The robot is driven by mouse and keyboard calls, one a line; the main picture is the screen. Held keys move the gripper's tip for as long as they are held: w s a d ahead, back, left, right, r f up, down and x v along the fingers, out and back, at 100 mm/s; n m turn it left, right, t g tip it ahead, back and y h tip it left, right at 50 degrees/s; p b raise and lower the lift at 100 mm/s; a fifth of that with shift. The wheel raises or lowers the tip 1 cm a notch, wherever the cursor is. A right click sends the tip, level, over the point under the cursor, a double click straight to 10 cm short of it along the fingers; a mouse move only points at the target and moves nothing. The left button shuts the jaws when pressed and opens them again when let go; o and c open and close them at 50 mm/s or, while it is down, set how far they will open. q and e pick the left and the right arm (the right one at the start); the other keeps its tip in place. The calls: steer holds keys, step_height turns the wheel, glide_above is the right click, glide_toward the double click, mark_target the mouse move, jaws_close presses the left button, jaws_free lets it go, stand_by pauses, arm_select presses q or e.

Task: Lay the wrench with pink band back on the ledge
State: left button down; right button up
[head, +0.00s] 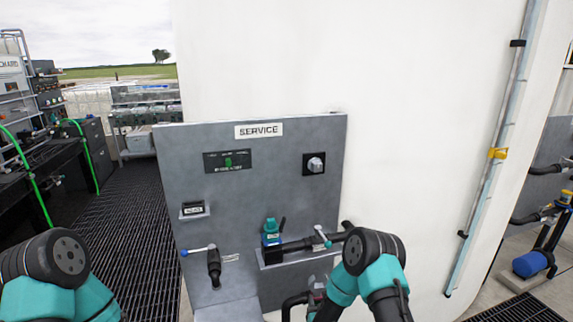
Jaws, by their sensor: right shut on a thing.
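The ledge (300,257) is a grey shelf low on the right half of the grey service panel. A dark horizontal bar and an upright teal and black piece (271,238) show at it. No pink band shows, so I cannot pick out the wrench. My right gripper (317,291) is low in front of the panel's right edge, below the ledge. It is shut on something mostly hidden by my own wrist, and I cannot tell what. My left arm shows at the lower left, but its fingers are out of the picture.
The service panel (225,140) carries a round knob (315,164) and a small left shelf (194,213). A blue-tipped lever (198,251) and a teal-tipped lever (322,237) stick out from it. Dark pipework is close to my right gripper. Open grating floor (140,225) lies left.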

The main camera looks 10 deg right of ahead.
steer(key=s+f, duration=0.4)
steer(key=f, duration=0.1)
steer(key=shift+s+f, duration=0.25)
steer(key=shift+f, duration=0.05)
steer(key=shift+a, duration=0.1)
stand_by(0.7)
